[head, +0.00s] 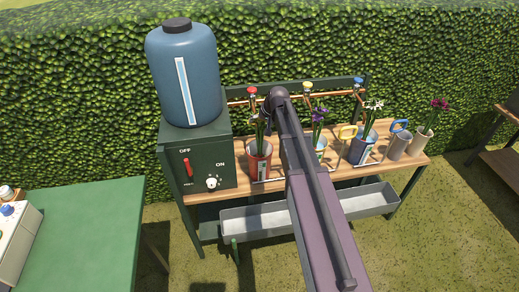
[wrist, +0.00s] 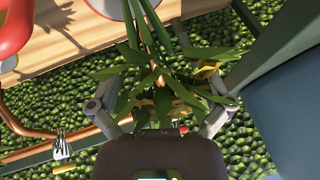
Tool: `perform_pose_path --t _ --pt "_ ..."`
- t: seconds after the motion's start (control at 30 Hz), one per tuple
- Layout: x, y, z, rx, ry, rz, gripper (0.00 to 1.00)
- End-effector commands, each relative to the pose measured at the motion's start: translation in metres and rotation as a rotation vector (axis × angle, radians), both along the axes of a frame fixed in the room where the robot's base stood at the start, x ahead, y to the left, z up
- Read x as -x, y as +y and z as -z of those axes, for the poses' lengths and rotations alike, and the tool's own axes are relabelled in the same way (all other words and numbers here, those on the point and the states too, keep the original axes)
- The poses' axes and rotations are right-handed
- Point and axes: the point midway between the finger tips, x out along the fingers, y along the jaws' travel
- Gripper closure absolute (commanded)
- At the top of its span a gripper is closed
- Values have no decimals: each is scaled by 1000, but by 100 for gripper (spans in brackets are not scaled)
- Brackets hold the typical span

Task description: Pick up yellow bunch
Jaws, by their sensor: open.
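The yellow bunch (wrist: 150,60) fills the middle of the wrist view, with long green stems and leaves and some yellow petals low among them. My gripper (wrist: 163,98) is open, with one finger on each side of the leaves and petals. I cannot tell whether either finger touches them. In the head view, stems of the bunch (head: 261,128) rise from a red pot (head: 259,163) on the wooden bench, just left of my arm. My gripper is hidden behind my arm there.
A blue tank (head: 184,75) on a green box stands at left. Copper pipe (wrist: 85,127) and hedge lie close by.

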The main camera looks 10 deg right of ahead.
Motion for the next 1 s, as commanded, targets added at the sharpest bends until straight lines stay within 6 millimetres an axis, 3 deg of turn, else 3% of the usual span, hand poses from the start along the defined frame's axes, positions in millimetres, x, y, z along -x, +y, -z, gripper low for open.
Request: perform_pose_path --t 0.13,0.17,0.37,0.4,0.77,1.0 --pt "0 0 0 0 0 0 0" --pt "0 0 0 0 0 0 6" --pt "0 0 0 0 0 0 65" --pt "0 0 0 0 0 0 70" --pt "0 0 -2 0 0 0 70" --pt "0 -1 -14 0 0 1 70"
